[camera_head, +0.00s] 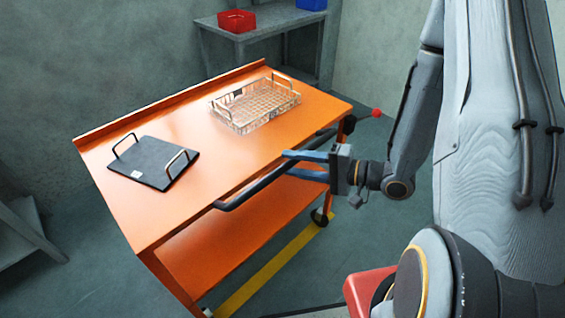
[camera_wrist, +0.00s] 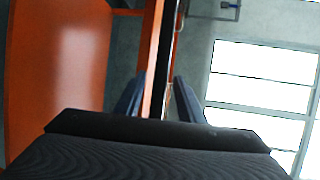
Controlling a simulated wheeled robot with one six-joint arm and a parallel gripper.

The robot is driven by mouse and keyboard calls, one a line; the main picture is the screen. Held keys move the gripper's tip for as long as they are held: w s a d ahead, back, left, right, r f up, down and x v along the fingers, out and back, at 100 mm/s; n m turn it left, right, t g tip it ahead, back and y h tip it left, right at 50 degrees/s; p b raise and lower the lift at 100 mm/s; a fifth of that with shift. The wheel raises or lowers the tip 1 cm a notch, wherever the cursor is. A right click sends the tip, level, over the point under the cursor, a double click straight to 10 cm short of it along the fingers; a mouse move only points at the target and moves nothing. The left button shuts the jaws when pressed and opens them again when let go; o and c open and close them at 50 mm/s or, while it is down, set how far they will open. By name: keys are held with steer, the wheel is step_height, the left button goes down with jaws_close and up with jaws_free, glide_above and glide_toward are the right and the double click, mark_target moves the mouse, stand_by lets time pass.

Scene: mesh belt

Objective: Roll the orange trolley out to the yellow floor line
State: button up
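The orange trolley (camera_head: 200,200) stands at the left, with a flat top, a lower shelf and a black handle bar (camera_head: 252,187) along its near side. A yellow floor line (camera_head: 268,275) runs on the floor along that side; one wheel (camera_head: 321,217) appears at or beside its far end. My gripper (camera_head: 297,164) is at the handle, its blue fingers apart and reaching toward the bar. In the wrist view, a dark bar (camera_wrist: 170,55) and the orange trolley edge show in the gap between the spread fingers. Whether either finger touches the bar, I cannot tell.
On the trolley lie a black tray with two handles (camera_head: 153,163) and a wire basket (camera_head: 255,104). A grey table (camera_head: 262,28) behind holds a red bin (camera_head: 237,21) and a blue bin (camera_head: 311,4). A grey bench (camera_head: 25,232) stands at the left.

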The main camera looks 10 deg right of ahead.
steer(key=shift+v, duration=1.3)
